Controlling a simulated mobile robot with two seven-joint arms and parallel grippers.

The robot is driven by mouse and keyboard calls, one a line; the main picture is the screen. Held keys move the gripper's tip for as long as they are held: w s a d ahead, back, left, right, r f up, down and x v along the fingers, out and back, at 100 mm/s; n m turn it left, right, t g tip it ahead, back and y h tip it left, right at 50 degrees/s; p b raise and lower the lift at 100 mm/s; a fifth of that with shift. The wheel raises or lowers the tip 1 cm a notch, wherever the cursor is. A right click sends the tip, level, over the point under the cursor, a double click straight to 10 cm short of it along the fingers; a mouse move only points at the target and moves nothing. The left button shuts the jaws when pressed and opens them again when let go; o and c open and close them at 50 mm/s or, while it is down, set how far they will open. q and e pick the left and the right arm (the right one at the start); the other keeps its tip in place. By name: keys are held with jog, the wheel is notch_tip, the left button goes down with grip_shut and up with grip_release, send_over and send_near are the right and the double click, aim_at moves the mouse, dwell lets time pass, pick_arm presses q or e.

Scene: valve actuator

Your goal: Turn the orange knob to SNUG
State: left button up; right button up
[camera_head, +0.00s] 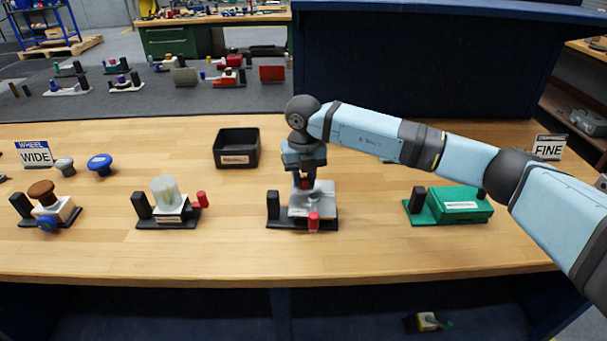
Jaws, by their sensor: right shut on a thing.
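My right gripper (305,178) points straight down over the grey valve fixture (318,205) in the middle of the bench. Its fingers are shut on a small orange-red knob (306,184) on top of the fixture, mostly hidden by the gripper. A red part (314,221) sticks out at the fixture's front. The fixture stands on a black base with a black post (273,205) at its left. The SNUG mark cannot be read in this view. My left gripper is not in view.
A black bin (237,148) stands behind, left of my arm. A white-topped fixture (166,200) and a brown-knobbed fixture (45,200) stand to the left, a green box fixture (452,206) to the right. WIDE (36,155) and FINE (549,147) signs stand at the sides. The front bench strip is clear.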

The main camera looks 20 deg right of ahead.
jog(key=m, duration=0.3)
jog(key=shift+r+p, duration=0.1)
jog(key=shift+p, duration=0.2)
jog(key=m, duration=0.3)
jog(key=shift+p, duration=0.35)
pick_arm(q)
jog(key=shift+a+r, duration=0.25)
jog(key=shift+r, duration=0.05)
pick_arm(e)
jog(key=shift+m, duration=0.7)
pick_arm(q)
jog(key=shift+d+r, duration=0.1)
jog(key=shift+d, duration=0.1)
pick_arm(e)
jog(key=o, duration=0.9)
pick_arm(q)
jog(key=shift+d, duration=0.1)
pick_arm(e)
jog(key=shift+o, duration=0.2)
